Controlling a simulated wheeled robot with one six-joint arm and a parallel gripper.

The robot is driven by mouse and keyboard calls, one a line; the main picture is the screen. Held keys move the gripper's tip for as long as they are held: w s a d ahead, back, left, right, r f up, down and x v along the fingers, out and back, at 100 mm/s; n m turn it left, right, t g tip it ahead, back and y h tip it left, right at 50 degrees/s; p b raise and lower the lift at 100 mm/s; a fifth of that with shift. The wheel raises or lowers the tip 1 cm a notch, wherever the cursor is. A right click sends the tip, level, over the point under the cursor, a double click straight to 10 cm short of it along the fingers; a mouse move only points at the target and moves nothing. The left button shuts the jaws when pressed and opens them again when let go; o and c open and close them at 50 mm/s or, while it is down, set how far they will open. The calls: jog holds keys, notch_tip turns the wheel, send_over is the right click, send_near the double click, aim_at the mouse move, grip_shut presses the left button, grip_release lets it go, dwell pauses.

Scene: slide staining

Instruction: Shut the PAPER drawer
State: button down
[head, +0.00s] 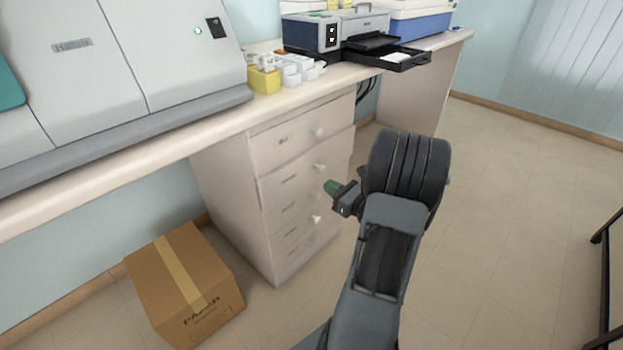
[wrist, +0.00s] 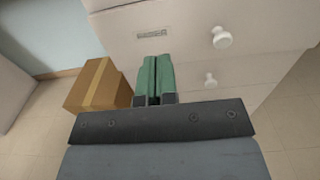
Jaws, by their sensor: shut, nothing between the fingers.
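The drawer unit (head: 230,185) stands under the bench, with several white drawers, each with a round white knob and a small label. The labels are too small to read, so I cannot tell which drawer is PAPER. The second drawer from the top (head: 290,182) seems to stand slightly proud of the others. My gripper (head: 332,188) is shut and empty, its green fingertips in front of the drawer fronts. In the wrist view, the fingertips (wrist: 154,78) are below a drawer label, left of a knob (wrist: 221,37); I cannot tell whether they touch.
A cardboard box (head: 185,285) sits on the floor left of the drawer unit; it also shows in the wrist view (wrist: 85,88). The bench (head: 120,175) carries a large machine, small boxes and a printer (head: 340,32).

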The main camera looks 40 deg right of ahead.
aim_at(294, 164)
jog(key=w+b, duration=0.1)
jog(key=w, duration=0.3)
jog(key=w+a+b, duration=0.1)
jog(key=w, duration=0.3)
jog(key=w+a+b, duration=0.1)
jog(key=w, duration=0.3)
jog(key=shift+f, duration=0.1)
jog(key=shift+w+a, duration=0.15)
jog(key=shift+w, duration=0.4)
jog(key=shift+w+a+b, duration=0.2)
jog(key=shift+w+b, duration=0.15)
jog(key=shift+w, duration=0.65)
jog(key=shift+r, duration=0.35)
